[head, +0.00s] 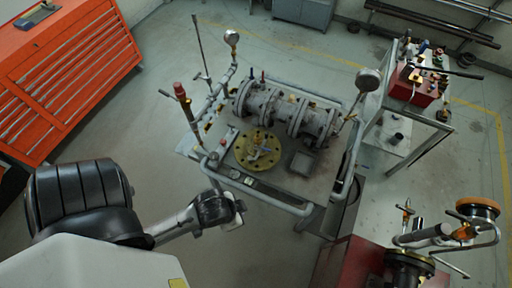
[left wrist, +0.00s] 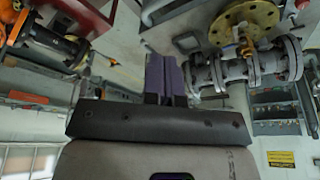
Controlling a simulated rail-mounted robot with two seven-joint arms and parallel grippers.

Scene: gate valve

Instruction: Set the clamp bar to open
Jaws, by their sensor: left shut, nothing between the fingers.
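A grey flanged valve assembly (head: 285,108) lies on a metal bench in the middle of the head view, and a flanged assembly also shows at the right of the left wrist view (left wrist: 243,70). A round yellow flange (head: 257,150) sits in front of it, and a yellow flange shows at the top of the left wrist view (left wrist: 245,22). I cannot tell which part is the clamp bar or how it is set. My left gripper (head: 236,212) is near the bench's front left corner. Its purple fingers (left wrist: 165,75) are together and empty. My right gripper is not in view.
A red tool cabinet (head: 65,75) stands at the left. A side table with a red box (head: 417,87) is at the right. Piping with an orange handwheel (head: 478,209) stands at the lower right. Upright rods and gauges rise around the bench. Floor left of the bench is clear.

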